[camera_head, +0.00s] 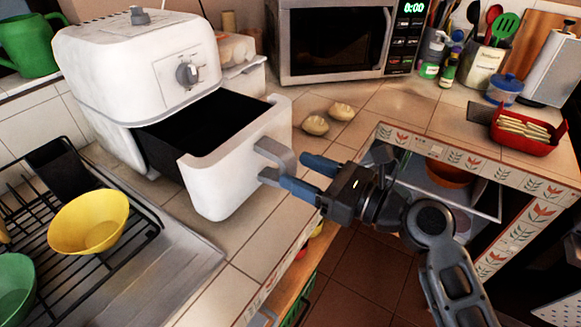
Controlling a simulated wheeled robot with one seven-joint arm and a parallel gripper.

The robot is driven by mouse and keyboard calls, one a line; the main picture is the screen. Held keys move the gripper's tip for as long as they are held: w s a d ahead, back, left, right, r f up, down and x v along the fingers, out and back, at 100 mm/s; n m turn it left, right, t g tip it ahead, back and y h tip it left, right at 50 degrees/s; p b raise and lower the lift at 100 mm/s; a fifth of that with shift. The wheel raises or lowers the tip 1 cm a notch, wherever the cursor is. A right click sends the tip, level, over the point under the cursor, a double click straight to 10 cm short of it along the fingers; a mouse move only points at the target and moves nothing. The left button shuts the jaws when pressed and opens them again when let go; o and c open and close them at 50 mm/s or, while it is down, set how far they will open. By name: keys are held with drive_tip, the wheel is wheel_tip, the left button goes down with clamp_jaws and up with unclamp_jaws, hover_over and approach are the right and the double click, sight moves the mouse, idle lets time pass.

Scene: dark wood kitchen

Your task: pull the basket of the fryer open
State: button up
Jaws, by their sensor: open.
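The white fryer (135,65) stands on the tiled counter at the left, with a grey knob on its front. Its basket (236,155) is pulled well out of the body toward the right, and its dark inside shows from above. The grey handle (272,157) sticks out from the basket's front. My gripper (296,172) is at the handle, with its blue fingers apart, one above the other in the picture. The fingertips are at or very near the handle's end. I cannot tell whether they touch it.
A yellow bowl (90,222) and a green bowl (14,285) are in the black dish rack (130,240) at the lower left. Bread rolls (316,125) lie on the counter behind my gripper. A microwave (335,42) stands at the back. A red dish (527,133) sits at the right.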

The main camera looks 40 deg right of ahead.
drive_tip(key=shift+v, duration=2.15)
drive_tip(key=s+a+f+n+g+h, duration=0.3)
drive_tip(key=s+f+n+h, duration=0.3)
drive_tip(key=s+f+n, duration=0.55)
drive_tip(key=s+a+r+n, duration=0.2)
drive_tip(key=s+r+n, duration=0.2)
drive_tip(key=s+n, duration=0.3)
drive_tip(key=s+a+r+n, duration=0.2)
drive_tip(key=s+r+n, duration=0.2)
drive_tip(key=n, duration=1)
drive_tip(key=s, duration=0.3)
drive_tip(key=shift+s+a+t, duration=0.3)
drive_tip(key=shift+s+a, duration=0.05)
drive_tip(key=shift+s, duration=0.05)
